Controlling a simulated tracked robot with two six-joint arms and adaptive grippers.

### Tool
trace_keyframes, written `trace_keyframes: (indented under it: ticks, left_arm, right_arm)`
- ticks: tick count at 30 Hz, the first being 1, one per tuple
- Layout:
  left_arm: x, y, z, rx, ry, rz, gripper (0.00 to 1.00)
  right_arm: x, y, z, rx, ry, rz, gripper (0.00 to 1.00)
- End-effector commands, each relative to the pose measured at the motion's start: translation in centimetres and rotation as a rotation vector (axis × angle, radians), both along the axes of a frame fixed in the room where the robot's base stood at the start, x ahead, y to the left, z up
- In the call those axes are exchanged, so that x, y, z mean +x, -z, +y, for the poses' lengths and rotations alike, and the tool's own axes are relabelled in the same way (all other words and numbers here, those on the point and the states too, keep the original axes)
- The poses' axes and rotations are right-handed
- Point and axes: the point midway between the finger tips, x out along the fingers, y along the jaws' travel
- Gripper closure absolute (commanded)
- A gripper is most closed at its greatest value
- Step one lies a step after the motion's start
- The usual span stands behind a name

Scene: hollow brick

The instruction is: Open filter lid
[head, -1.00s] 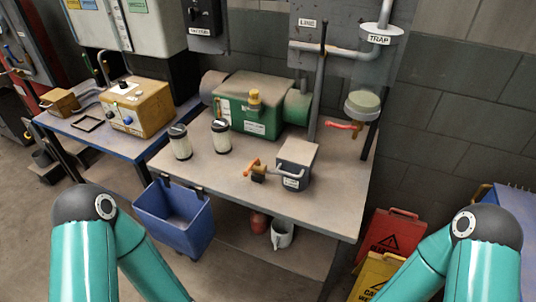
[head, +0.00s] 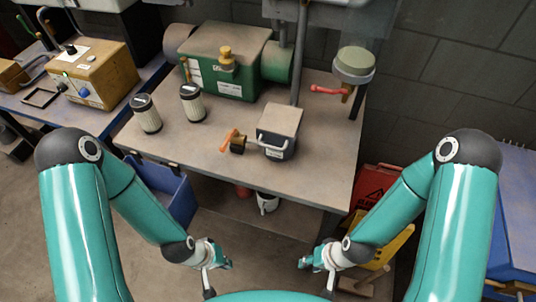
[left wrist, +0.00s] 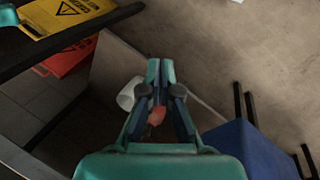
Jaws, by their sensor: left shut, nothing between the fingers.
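A grey box (head: 280,132) with a bar handle on its front stands on the bench; a small valve with an orange lever (head: 232,140) is at its left. Two ribbed filter cartridges with dark tops, the left one (head: 147,114) and the right one (head: 192,103), stand upright to the left. I cannot tell for sure which part is the filter lid. My left gripper (head: 228,264) is low in front of the bench, apart from everything on it. In the left wrist view its fingers (left wrist: 162,82) are shut and empty. My right gripper (head: 303,263) is also low in front; its fingers are too small to read.
A green machine (head: 215,60) stands at the back of the bench (head: 190,150). A pale round canister (head: 355,65) with a red lever is at the right. A blue bin (head: 172,190) hangs at the front. A white mug (head: 267,204) is on the lower shelf. The bench's front right is clear.

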Motion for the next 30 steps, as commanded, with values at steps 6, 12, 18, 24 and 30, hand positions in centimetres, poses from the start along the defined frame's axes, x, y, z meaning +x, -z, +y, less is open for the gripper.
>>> trace_keyframes:
  ticks: [6, 12, 18, 24, 30]
  left_arm:
    - [3.7, -1.3, -0.4, 0.011, -0.266, -0.034, 1.00]
    - [9.7, -6.2, -2.3, -0.122, -0.849, -0.094, 1.00]
    - [13.2, -13.8, -5.6, -0.524, -1.489, -0.038, 1.00]
    - [13.1, -20.3, -8.1, -0.976, -1.922, 0.201, 1.00]
    - [12.2, -23.5, -9.1, -1.222, -2.109, 0.419, 1.00]
  right_arm:
    - [0.0, 1.7, 0.0, 0.000, 0.000, -0.001, 0.64]
    - [0.0, 4.7, 0.0, 0.000, 0.000, 0.000, 0.64]
    - [0.0, 7.8, 0.0, 0.000, 0.000, 0.000, 0.64]
    - [0.0, 10.0, 0.0, 0.000, 0.000, -0.001, 0.64]
    - [0.0, 10.9, 0.0, 0.000, 0.000, -0.001, 0.64]
